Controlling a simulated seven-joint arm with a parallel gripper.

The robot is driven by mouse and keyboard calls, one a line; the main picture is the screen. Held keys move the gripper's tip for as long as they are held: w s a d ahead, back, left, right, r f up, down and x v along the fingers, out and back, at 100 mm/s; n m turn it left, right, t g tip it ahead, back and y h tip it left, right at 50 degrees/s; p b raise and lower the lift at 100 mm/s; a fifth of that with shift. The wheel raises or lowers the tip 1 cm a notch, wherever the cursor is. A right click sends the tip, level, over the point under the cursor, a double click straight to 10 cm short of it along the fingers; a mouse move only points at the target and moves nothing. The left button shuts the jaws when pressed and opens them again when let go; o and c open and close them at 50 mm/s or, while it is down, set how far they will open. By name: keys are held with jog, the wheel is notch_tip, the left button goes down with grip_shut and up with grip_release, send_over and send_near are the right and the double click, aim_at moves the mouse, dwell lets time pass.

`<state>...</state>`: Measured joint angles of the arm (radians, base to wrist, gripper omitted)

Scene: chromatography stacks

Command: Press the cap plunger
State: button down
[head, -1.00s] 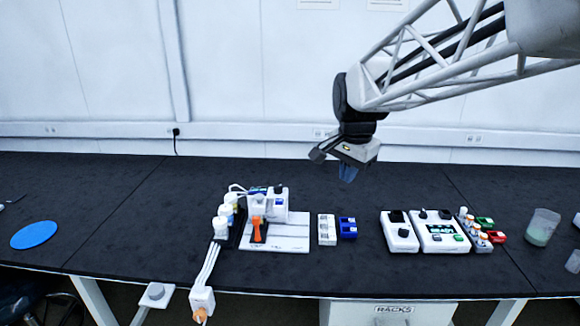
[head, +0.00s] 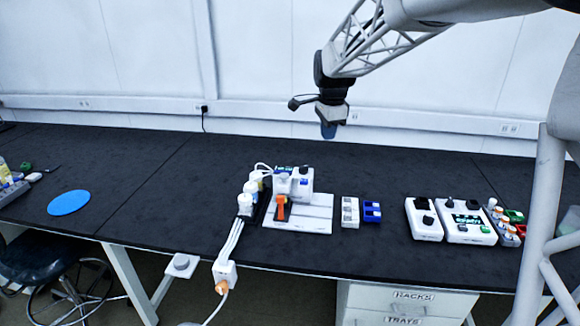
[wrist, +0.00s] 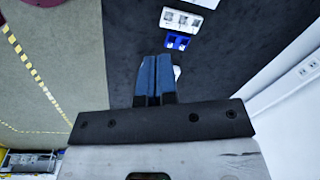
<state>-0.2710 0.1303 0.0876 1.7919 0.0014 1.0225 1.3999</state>
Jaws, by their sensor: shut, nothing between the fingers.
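My gripper (head: 328,131) hangs above the bench, pointing down, behind and to the right of the white apparatus in the head view. Its blue fingers (wrist: 157,76) are together and empty in the wrist view. The apparatus stands on a white base plate (head: 315,213), with a white body (head: 302,183) topped by a dark knob and an orange part (head: 281,208) at its front. I cannot tell which part is the cap plunger. My gripper touches nothing.
White-capped bottles (head: 246,203) stand left of the apparatus. Right of it are a white block (head: 350,212), a blue block (head: 372,212) and two white control boxes (head: 424,220). A blue disc (head: 69,203) lies at the left. The bench behind the apparatus is clear.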

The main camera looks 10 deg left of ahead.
aim_at(284, 175)
jog(key=w+a+f+m, duration=0.2)
jog(key=w+a+f, duration=0.2)
jog(key=w+a, duration=0.3)
jog(key=w+a+f+m, duration=0.3)
jog(key=w+a+f, duration=0.2)
jog(key=a, duration=0.3)
jog(key=shift+w+g, duration=0.3)
jog(key=shift+w, duration=0.55)
jog(key=shift+d+f, duration=0.1)
jog(key=shift+f, duration=0.15)
jog(key=f, duration=1.3)
jog(key=shift+w+a+f, duration=0.2)
jog(key=shift+w+f, duration=0.05)
jog(key=shift+w, duration=0.15)
jog(key=shift+f, duration=0.15)
